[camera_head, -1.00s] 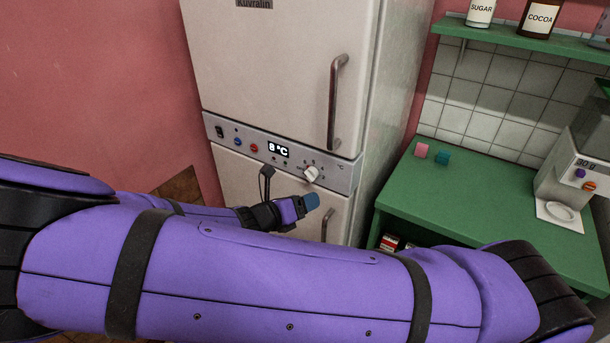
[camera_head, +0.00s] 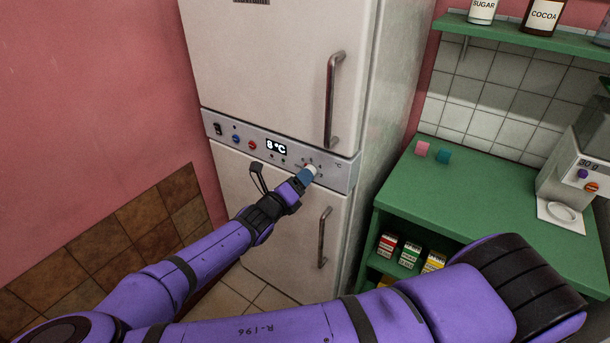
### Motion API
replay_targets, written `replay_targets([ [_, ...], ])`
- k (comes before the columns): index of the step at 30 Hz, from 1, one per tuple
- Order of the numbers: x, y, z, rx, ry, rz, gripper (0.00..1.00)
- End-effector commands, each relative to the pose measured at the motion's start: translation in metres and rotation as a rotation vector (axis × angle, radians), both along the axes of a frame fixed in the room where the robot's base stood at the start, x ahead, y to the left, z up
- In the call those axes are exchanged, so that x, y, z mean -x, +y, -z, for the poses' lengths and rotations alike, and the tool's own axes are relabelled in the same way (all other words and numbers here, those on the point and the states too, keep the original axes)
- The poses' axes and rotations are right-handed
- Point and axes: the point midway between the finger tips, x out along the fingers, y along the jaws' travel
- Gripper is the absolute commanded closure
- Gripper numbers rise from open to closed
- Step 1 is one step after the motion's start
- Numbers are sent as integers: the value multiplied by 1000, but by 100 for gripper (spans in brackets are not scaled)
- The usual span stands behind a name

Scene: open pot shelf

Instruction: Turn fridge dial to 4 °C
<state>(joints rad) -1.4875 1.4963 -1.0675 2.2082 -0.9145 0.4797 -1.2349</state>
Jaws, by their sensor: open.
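The fridge (camera_head: 270,60) is off-white with an upper and a lower door. A grey control strip (camera_head: 222,117) runs between the doors.
Metal handles stand out on the upper door (camera_head: 334,100) and lower door (camera_head: 323,238). A switch (camera_head: 218,129), a blue button and a red button (camera_head: 252,146) sit left of the display. A green counter (camera_head: 490,200) stands to the right, with small boxes (camera_head: 409,254) beneath.

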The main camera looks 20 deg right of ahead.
Motion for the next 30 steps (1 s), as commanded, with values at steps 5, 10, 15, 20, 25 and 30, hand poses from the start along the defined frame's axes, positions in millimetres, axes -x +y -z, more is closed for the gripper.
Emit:
replay_targets([
  [5,-13,-18,0,2,-1,1,36],
  [10,-19,-26,0,-1,-1,0,36],
  [15,-20,-27,0,-2,-1,-1,36],
  [20,-20,-27,0,-1,0,-1,38],
  [25,-20,-27,0,-1,0,-1,77],
  [30,-20,-27,0,-2,-2,-1,84],
])
